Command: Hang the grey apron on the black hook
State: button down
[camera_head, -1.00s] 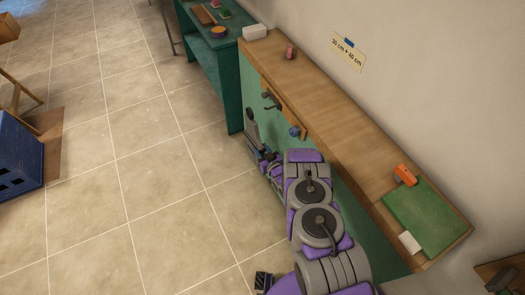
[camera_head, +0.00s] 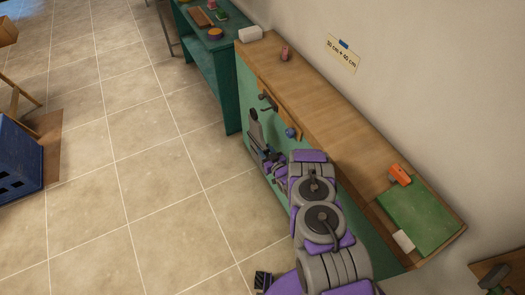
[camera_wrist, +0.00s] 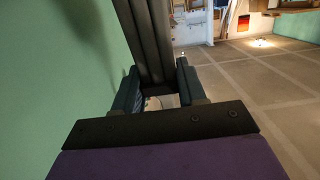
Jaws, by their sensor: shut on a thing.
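The grey apron (camera_head: 254,129) hangs as a narrow dark strip beside the green front of the bench in the head view. My gripper (camera_head: 267,156) is shut on it near its lower visible part. In the wrist view the apron (camera_wrist: 155,45) rises as dark folds between the two jaws (camera_wrist: 158,88), with the green panel close on the left. The black hook (camera_head: 267,100) sticks out from a wooden strip on the bench front, just above and right of the apron's top. I cannot tell whether they touch. The hook is not seen in the wrist view.
A blue knob-like hook (camera_head: 291,132) sits on the same wooden strip (camera_head: 281,115), nearer to me. The bench top (camera_head: 330,120) holds a green sheet (camera_head: 420,215), an orange tool (camera_head: 399,174) and a white block (camera_head: 250,34). The tiled floor on the left is open.

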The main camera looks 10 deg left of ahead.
jog(key=shift+w+d+r+p, duration=0.1)
jog(key=shift+d+r+p, duration=0.15)
jog(key=shift+d, duration=0.35)
jog(key=shift+d+p, duration=0.3)
jog(key=shift+d, duration=0.1)
jog(key=shift+w, duration=0.1)
jog(key=shift+w+d+f, duration=0.2)
jog(key=shift+w+d, duration=1.3)
jog(key=shift+d, duration=0.15)
jog(key=shift+d+f+b, duration=0.15)
jog(key=shift+f+b, duration=0.3)
jog(key=shift+f, duration=0.4)
dwell(0.6)
